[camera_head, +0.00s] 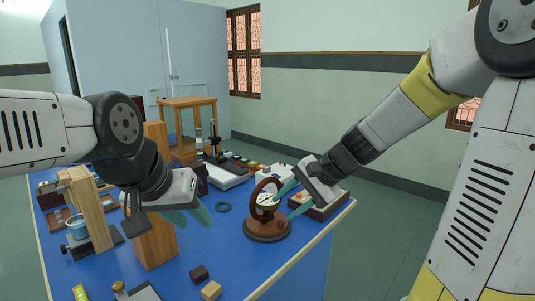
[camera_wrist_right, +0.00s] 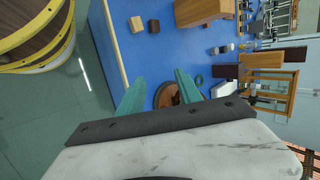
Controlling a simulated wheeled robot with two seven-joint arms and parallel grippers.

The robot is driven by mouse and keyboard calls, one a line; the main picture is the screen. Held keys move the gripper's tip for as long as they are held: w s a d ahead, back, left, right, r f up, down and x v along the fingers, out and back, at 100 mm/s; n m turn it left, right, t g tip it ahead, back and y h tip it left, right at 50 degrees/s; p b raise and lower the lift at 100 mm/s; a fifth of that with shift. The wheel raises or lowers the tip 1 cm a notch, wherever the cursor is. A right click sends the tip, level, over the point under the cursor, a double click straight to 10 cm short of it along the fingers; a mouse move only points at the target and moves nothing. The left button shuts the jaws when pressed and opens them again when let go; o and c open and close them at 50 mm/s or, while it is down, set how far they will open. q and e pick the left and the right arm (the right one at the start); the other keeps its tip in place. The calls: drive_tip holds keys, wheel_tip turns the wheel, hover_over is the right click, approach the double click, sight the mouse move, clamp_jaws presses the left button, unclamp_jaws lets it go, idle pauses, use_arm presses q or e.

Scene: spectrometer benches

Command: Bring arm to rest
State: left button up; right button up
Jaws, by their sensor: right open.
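My right arm reaches in from the upper right in the head view. Its gripper (camera_head: 283,203) is open, with its teal fingers spread near the round-based wooden instrument with an upright ring and dial (camera_head: 268,227). In the right wrist view, the open fingers (camera_wrist_right: 158,92) appear on either side of its brown round base (camera_wrist_right: 168,94); I cannot tell whether they touch it.
The blue bench (camera_head: 235,262) carries several items: a wooden-framed case (camera_head: 188,106), a teal ring (camera_head: 223,207), a wooden stand (camera_head: 88,205) and small blocks (camera_head: 211,290). A box with a brown base (camera_head: 322,208) lies near the right edge. Open floor (camera_head: 385,240) lies right of the bench.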

drive_tip(key=s+d+r+n+t+h, duration=0.1)
drive_tip(key=s+d+r+n+h, duration=0.1)
drive_tip(key=s, duration=0.5)
drive_tip(key=s+d+r+n+t+h, duration=0.1)
drive_tip(key=s+d+r+n+h, duration=0.2)
drive_tip(key=s+d+n, duration=0.3)
drive_tip(key=shift+s+d+r+t, duration=0.3)
drive_tip(key=shift+s+d+r, duration=0.3)
drive_tip(key=shift+s, duration=0.25)
